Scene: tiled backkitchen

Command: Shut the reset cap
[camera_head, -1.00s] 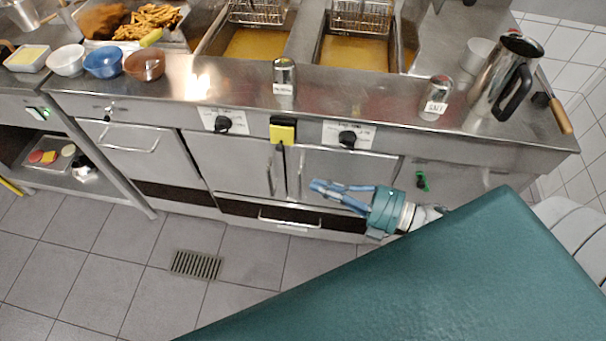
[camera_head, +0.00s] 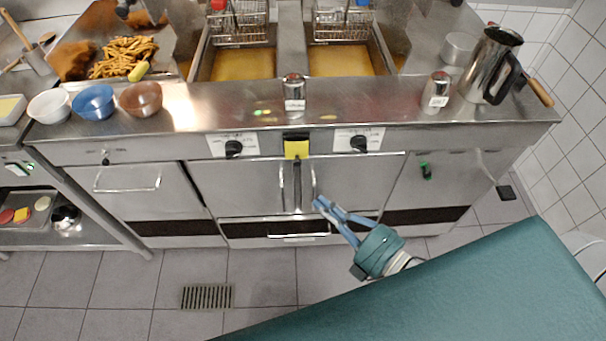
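A small yellow piece with a black top (camera_head: 296,149) sits on the fryer's front panel between two black knobs. It looks like the reset cap, but whether it is raised or down is too small to tell. My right gripper (camera_head: 319,203) has blue fingers and a teal body. It is in front of the fryer doors, below and slightly right of the yellow piece, apart from it in the picture. Its fingertips come together with nothing visible between them. My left gripper is not in view.
Black knobs (camera_head: 233,148) and (camera_head: 359,144) flank the yellow piece. Door handles (camera_head: 282,187) stand below it. A shaker (camera_head: 294,92) stands on the counter edge above, with another shaker (camera_head: 436,93) and a steel jug (camera_head: 491,66) to the right. Floor in front is clear.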

